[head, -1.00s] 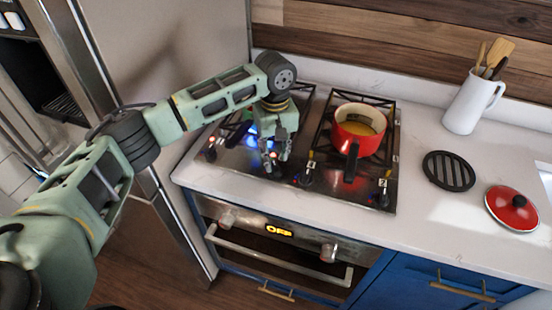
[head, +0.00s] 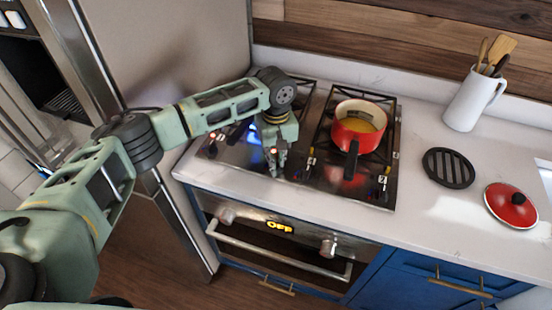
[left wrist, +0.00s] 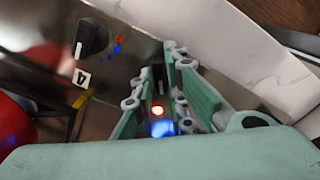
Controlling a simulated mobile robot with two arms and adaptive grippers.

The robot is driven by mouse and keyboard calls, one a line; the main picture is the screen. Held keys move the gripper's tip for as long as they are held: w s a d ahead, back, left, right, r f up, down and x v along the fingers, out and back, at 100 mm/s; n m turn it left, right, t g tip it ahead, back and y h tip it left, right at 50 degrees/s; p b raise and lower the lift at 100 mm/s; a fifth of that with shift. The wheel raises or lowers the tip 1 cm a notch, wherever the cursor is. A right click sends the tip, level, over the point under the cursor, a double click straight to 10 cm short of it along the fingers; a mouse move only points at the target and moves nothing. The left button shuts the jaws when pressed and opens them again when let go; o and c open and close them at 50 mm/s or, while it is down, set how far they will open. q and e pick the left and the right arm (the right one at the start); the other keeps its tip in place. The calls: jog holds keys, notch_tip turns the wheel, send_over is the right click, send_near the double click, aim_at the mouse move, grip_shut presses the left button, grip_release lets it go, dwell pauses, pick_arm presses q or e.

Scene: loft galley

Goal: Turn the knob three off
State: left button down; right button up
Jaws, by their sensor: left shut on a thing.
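My left gripper (head: 275,166) reaches down to the front left of the cooktop (head: 345,187), and its fingers are close together. In the left wrist view the fingers (left wrist: 160,82) are shut around a spot at the front panel, hiding the knob between them and its label. A red light (left wrist: 157,111) and a blue glow (left wrist: 161,129) show between the fingers. A neighbouring black knob (left wrist: 92,38) with a label reading 4 stands apart; in the head view it is the dark knob (head: 307,176) right of the gripper. My right gripper is not in view.
A red pot (head: 347,138) stands on the right burner, its handle pointing forward. A black trivet (head: 448,168), red lid (head: 511,207) and white utensil jug (head: 470,103) are on the counter at right. The oven display (head: 280,226) reads OFF. A fridge stands at left.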

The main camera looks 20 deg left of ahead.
pick_arm(q)
jog(key=shift+r+m+p, duration=0.15)
jog(key=shift+m+p, duration=0.25)
jog(key=shift+p, duration=0.3)
jog(key=shift+m+p, duration=1)
jog(key=shift+p, duration=0.1)
jog(key=shift+m+p, duration=0.8)
jog(key=shift+m, duration=0.3)
jog(key=shift+m+p, duration=0.55)
jog(key=shift+m, duration=0.45)
jog(key=c, duration=1.8)
grip_release()
jog(key=shift+o, duration=0.2)
